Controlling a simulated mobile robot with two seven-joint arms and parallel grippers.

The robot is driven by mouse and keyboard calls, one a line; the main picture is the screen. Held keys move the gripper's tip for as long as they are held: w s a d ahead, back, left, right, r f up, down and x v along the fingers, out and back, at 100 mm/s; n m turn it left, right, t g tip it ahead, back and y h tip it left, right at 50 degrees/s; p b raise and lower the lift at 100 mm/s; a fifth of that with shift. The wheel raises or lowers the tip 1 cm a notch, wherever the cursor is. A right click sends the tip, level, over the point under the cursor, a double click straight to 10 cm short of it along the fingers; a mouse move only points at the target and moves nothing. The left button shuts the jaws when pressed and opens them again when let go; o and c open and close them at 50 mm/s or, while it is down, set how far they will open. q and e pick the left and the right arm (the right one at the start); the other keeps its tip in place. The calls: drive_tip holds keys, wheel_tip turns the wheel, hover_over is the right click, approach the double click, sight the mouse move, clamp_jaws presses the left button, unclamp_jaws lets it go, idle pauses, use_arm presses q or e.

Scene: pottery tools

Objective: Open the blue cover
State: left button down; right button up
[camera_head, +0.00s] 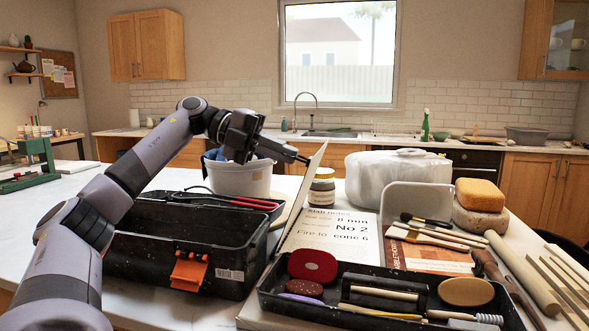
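A booklet lies open on the table, its printed page (345,225) reading "8 mm", "No 2" and "Fire to cone 6". Its cover (303,200) stands raised and steeply tilted along the page's left side, seen nearly edge-on. The side facing me looks pale; no blue shows on it. My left gripper (303,159) reaches in from the left, with its dark fingertip at or very near the cover's upper edge. I cannot tell whether it touches or grips it. My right gripper is not in view.
An open black toolbox (180,250) stands left of the cover, below my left arm. A black tool tray (270,300) lies in front of the booklet. A white bucket (238,178), a jar (321,188) and a wrapped white block (385,178) stand behind. Brushes and sponges crowd the right.

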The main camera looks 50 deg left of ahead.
use_arm(q)
drive_tip(key=shift+s+a, duration=0.25)
drive_tip(key=shift+a, duration=0.1)
drive_tip(key=c, duration=1.3)
unclamp_jaws()
drive_tip(key=p+v, duration=0.1)
drive_tip(key=v, duration=0.6)
drive_tip(key=shift+s+f, duration=0.1)
